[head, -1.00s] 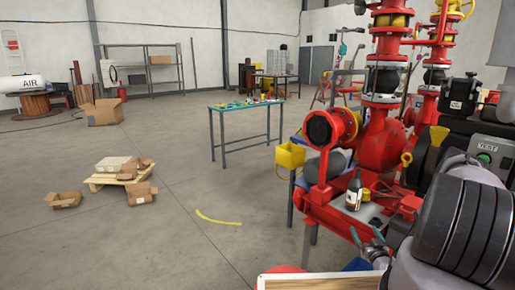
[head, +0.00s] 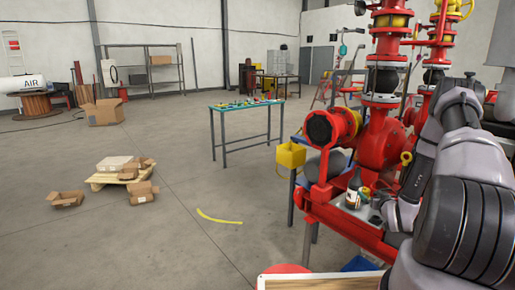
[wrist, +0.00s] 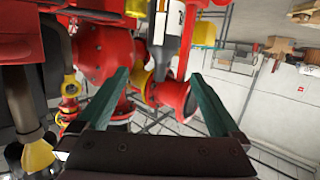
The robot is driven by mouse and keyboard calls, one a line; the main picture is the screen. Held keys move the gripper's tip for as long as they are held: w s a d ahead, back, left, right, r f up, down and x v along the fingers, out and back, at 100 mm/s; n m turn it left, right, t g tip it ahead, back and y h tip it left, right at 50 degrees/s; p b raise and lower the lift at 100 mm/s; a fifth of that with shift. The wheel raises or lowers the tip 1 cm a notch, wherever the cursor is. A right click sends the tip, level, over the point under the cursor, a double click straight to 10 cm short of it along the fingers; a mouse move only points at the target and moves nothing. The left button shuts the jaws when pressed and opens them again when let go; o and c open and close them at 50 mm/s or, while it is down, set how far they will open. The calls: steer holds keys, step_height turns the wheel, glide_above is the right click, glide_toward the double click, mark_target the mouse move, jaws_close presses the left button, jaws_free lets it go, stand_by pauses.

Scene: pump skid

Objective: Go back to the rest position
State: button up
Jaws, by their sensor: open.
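My gripper (wrist: 158,74) is open in the wrist view, its two teal fingers wide apart with nothing held between them. Red pump parts (wrist: 103,45) and a red flange with a yellow ring (wrist: 172,92) show beyond the fingers. In the head view my arm is folded at the right, in front of the red pump skid (head: 383,150). The gripper end is low beside the skid's front and too small and dark there to make out clearly.
A dark bottle (head: 353,190) stands on the skid's front ledge. A yellow bin (head: 290,155) hangs at the skid's left. A green-topped table (head: 245,106) stands behind. A pallet (head: 120,178) with boxes is at left.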

steer(key=w+a+r+g+h, duration=0.1)
steer(key=w+r, duration=0.1)
steer(key=r, duration=0.7)
steer(key=w+a+r+g, duration=0.1)
steer(key=r+g, duration=0.1)
steer(key=r, duration=0.8)
steer(key=s+a+r+m+g, duration=0.1)
steer(key=s+a+r, duration=0.15)
steer(key=r, duration=0.35)
steer(key=s+a+r+m, duration=0.1)
steer(key=s+a+r, duration=0.15)
steer(key=r, duration=0.45)
steer(key=s+a+r+m+g+y, duration=0.1)
steer(key=s+a+r, duration=0.35)
steer(key=s, duration=0.25)
steer(key=s+a+r+g, duration=0.1)
steer(key=s+a+r, duration=0.2)
steer(key=s+r, duration=0.4)
steer(key=s+a+r+g+y, duration=0.1)
steer(key=s+a, duration=0.3)
steer(key=s, duration=0.5)
steer(key=s+a+g+y, duration=0.1)
steer(key=s+a, duration=0.3)
steer(key=s, duration=0.5)
steer(key=shift+s+r+m+y, duration=0.4)
steer(key=shift+y, duration=0.1)
